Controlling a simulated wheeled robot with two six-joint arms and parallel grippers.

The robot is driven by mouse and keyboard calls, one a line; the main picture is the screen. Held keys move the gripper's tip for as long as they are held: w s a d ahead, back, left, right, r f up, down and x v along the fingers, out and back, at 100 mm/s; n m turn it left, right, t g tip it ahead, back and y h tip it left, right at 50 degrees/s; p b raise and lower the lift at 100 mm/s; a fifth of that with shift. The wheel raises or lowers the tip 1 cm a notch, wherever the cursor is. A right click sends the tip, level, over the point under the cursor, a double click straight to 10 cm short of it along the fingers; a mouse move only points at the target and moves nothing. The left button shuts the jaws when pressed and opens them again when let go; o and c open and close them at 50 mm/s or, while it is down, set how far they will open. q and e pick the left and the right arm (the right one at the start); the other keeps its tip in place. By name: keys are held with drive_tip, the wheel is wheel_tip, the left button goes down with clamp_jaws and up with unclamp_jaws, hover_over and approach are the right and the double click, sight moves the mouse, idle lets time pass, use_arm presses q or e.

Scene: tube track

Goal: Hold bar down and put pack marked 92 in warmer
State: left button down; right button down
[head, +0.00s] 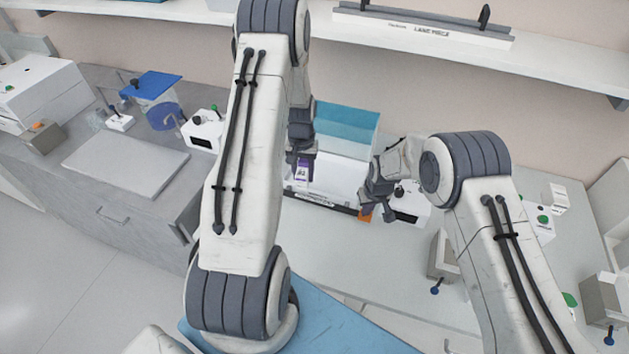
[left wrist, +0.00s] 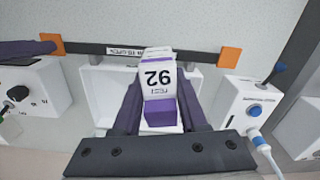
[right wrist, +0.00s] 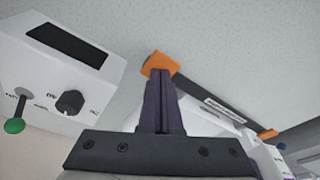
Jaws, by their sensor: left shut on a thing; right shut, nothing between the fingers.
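The white pack marked 92 (left wrist: 158,75), with purple parts, is between the fingers of my left gripper (left wrist: 160,110). In the head view, the pack (head: 303,173) and left gripper (head: 302,158) are in front of the white warmer (head: 340,178), whose teal lid (head: 345,120) stands raised. In the left wrist view the pack is over the white open box (left wrist: 98,85). The dark bar (left wrist: 195,58) with orange ends runs along the warmer's front. My right gripper (right wrist: 160,80) is shut and empty, its tips at one orange end (right wrist: 158,63); pressing contact is unclear.
White devices with knobs stand on both sides of the warmer, one at left (head: 203,130) and one at right (head: 410,205). A grey tray (head: 125,163) lies on the left counter. The white counter (head: 340,250) in front is largely clear. A shelf (head: 420,40) runs above.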

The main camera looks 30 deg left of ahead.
use_arm(q)
drive_tip(key=w+a+f, duration=0.2)
drive_tip(key=w, duration=0.7)
drive_tip(key=shift+w+a+f, duration=0.15)
drive_tip(key=shift+w+f, duration=0.1)
drive_tip(key=shift+w, duration=0.1)
drive_tip(key=shift+f, duration=1.25)
drive_tip(key=shift+f, duration=0.15)
drive_tip(key=shift+f, duration=1.75)
drive_tip(key=shift+f, duration=0.2)
drive_tip(key=shift+f, duration=0.25)
